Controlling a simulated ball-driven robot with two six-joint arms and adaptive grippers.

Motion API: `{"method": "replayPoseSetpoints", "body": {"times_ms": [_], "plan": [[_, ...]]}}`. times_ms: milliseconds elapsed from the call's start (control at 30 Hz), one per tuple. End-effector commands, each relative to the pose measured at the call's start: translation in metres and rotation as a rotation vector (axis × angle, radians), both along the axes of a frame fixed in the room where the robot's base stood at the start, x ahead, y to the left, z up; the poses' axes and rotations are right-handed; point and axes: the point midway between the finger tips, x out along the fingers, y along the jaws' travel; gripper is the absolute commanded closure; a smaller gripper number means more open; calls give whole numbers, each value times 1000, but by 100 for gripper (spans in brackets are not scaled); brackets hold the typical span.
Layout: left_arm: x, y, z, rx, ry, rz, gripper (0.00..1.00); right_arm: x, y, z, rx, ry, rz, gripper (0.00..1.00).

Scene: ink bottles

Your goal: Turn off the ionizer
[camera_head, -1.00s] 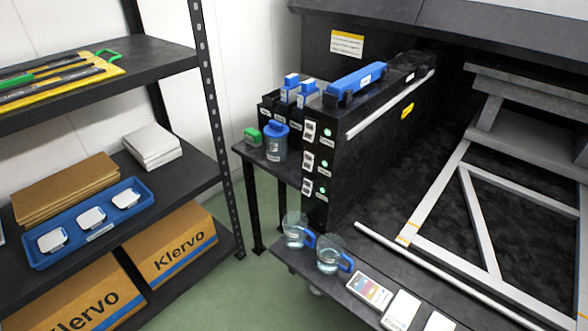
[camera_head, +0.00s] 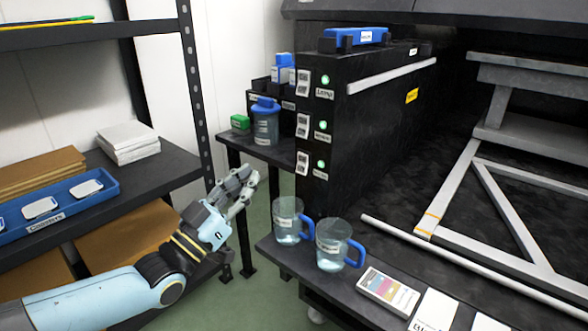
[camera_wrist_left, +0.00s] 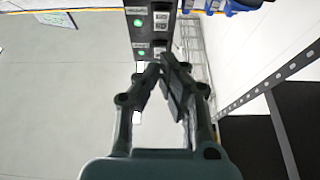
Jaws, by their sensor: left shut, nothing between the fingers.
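The black control panel (camera_head: 312,150) stands at the front end of the machine. It carries three white rocker switches in a column, the top (camera_head: 303,83), middle (camera_head: 303,126) and bottom (camera_head: 302,163). Each has a label and a lit green lamp beside it. The top label reads "Lamp"; the lower two are too small to read surely, so I cannot tell which is the ionizer's. My left gripper (camera_head: 250,180) is shut and empty, left of and apart from the panel. In the left wrist view, its fingers (camera_wrist_left: 165,68) point toward the panel (camera_wrist_left: 150,35). My right gripper is out of view.
Two clear jugs with blue handles (camera_head: 289,220) (camera_head: 334,245) stand on the ledge below the panel. A shelf with a blue tray (camera_head: 75,207) is at left.

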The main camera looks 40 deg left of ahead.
Motion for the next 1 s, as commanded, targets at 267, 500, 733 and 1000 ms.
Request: {"method": "replayPoseSetpoints", "body": {"times_ms": [267, 500, 733, 1000], "plan": [[-1, -3, 18, -9, -69, -17, 100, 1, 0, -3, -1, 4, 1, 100], [3, -3, 18, -8, -68, -16, 100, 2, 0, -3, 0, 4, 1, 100], [33, -5, 33, -8, -70, -16, 100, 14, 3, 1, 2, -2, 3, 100], [86, -10, 59, -8, -70, -16, 100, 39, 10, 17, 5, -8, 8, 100]]}}
